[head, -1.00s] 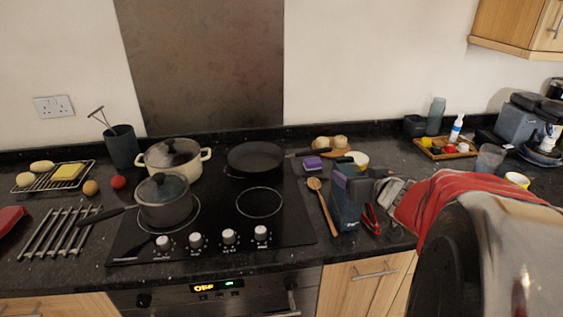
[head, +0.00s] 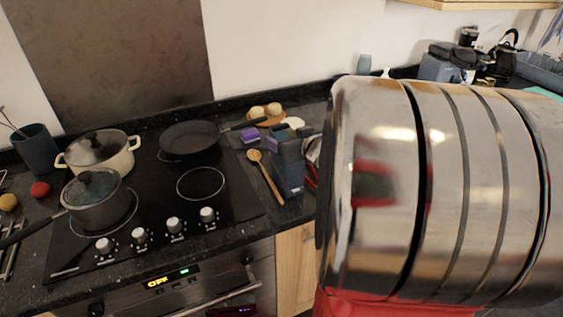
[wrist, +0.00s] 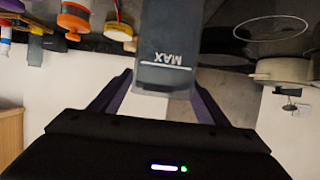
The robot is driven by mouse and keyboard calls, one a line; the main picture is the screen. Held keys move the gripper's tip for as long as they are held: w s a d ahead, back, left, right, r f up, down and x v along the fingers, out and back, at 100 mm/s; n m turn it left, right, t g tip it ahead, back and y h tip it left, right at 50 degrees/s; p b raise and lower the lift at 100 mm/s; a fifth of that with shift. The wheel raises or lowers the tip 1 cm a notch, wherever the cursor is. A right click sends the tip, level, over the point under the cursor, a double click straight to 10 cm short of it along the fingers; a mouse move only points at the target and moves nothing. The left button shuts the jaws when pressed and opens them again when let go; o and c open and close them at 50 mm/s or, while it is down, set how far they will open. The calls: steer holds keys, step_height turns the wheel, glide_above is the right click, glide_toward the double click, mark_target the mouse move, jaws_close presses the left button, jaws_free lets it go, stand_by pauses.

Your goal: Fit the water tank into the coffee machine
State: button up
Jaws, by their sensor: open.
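The water tank (head: 289,178) is a dark blue-grey, see-through box. It stands upright on the counter, right of the hob and beside the wooden spoon. In the wrist view the tank (wrist: 166,55) shows a white MAX line, upside down. My gripper (wrist: 161,74) is open, with one dark finger on each side of the tank; I cannot tell whether they touch it. In the head view my arm hides most of the gripper. A blue-grey appliance (head: 438,68) at the back right looks like the coffee machine; my arm partly covers it.
The hob holds a grey saucepan (head: 95,205), a cream pot (head: 98,152) and a black frying pan (head: 188,140). My arm hides much of the right counter.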

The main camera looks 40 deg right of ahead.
jaws_close()
stand_by(0.8)
steer(key=shift+r, duration=0.1)
